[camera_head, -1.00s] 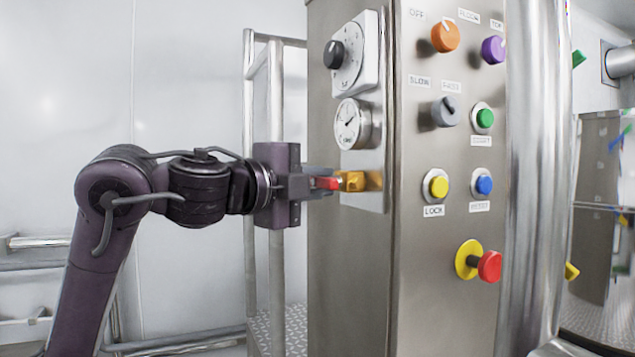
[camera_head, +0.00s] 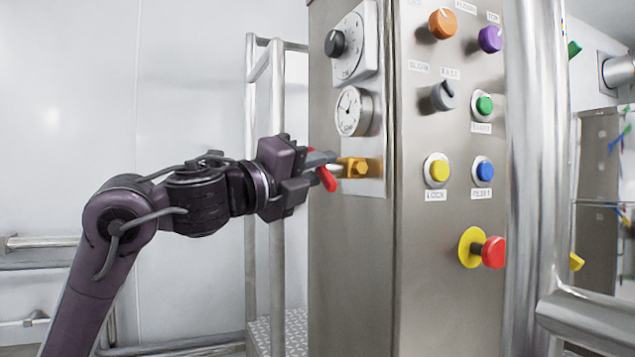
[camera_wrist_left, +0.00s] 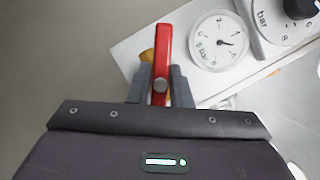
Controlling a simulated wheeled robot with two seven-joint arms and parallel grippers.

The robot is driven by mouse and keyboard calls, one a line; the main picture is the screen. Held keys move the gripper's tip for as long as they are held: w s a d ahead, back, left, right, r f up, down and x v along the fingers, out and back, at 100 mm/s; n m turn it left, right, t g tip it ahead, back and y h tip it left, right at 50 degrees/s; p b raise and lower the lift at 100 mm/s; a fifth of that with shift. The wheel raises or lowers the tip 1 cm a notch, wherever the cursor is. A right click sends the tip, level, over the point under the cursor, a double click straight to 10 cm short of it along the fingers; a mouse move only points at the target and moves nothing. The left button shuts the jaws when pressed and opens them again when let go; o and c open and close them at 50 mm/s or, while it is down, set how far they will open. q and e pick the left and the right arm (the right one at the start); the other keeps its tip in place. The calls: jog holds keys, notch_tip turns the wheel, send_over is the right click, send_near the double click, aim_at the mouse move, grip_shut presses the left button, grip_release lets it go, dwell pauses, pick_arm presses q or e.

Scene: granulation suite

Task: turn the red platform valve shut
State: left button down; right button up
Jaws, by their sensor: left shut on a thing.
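The red valve lever (camera_head: 327,179) sits on a brass valve body (camera_head: 352,167) on the left side face of the steel cabinet. The lever now slants downward in the head view. My left gripper (camera_head: 322,162) is tilted and shut on the lever. In the left wrist view the red lever (camera_wrist_left: 164,62) stands between the two grey fingers of my left gripper (camera_wrist_left: 161,86), with the brass body (camera_wrist_left: 148,56) mostly hidden behind it. My right gripper is in neither view.
Above the valve are a gauge (camera_head: 353,111) and a black dial knob (camera_head: 335,43). The cabinet front (camera_head: 450,290) carries several knobs and buttons, with a red emergency button (camera_head: 492,252) low down. A steel rail (camera_head: 277,210) stands behind my left gripper.

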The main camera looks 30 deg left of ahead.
pick_arm(q)
jog(key=m, duration=0.1)
jog(key=m+h+b, duration=0.1)
jog(key=m, duration=0.1)
jog(key=shift+f+m+t+h, duration=0.15)
jog(key=shift+m+t+h, duration=0.15)
jog(key=m+h+b, duration=0.1)
jog(key=m, duration=0.2)
jog(key=shift+m+h, duration=0.3)
jog(key=m+h, duration=0.2)
jog(key=m, duration=0.1)
jog(key=shift+r+m, duration=0.2)
jog(key=shift+m, duration=0.1)
jog(key=shift+m+g+h, duration=0.7)
jog(key=shift+m+h, duration=0.4)
jog(key=shift+m, duration=1.4)
jog(key=c, duration=1.6)
grip_release()
jog(key=shift+o, duration=1.4)
jog(key=shift+w, duration=0.15)
